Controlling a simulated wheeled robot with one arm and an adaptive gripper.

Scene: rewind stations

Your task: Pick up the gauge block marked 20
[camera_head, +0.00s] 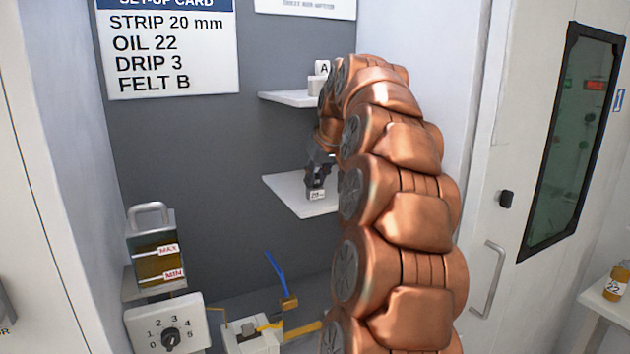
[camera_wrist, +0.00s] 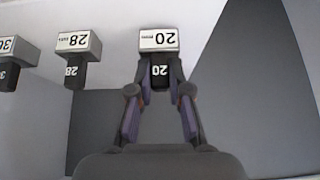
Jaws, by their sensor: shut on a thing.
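The gauge block marked 20 (camera_wrist: 160,40) is a grey block with a white "20 mm" label and a dark handle also marked 20. It appears upside down in the wrist view. My gripper (camera_wrist: 160,84) is shut on its dark handle, one finger on each side. In the head view the block (camera_head: 317,195) is at the lower white shelf (camera_head: 290,200), under my gripper (camera_head: 318,180). I cannot tell whether it touches the shelf. My arm hides the right part of the shelf.
In the wrist view, a block marked 28 (camera_wrist: 77,42) and a block marked 36 (camera_wrist: 14,50) stand to the left. An upper shelf (camera_head: 285,97) holds a piece marked A (camera_head: 322,68). An oil reservoir (camera_head: 158,260) and a numbered dial (camera_head: 168,330) are lower left.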

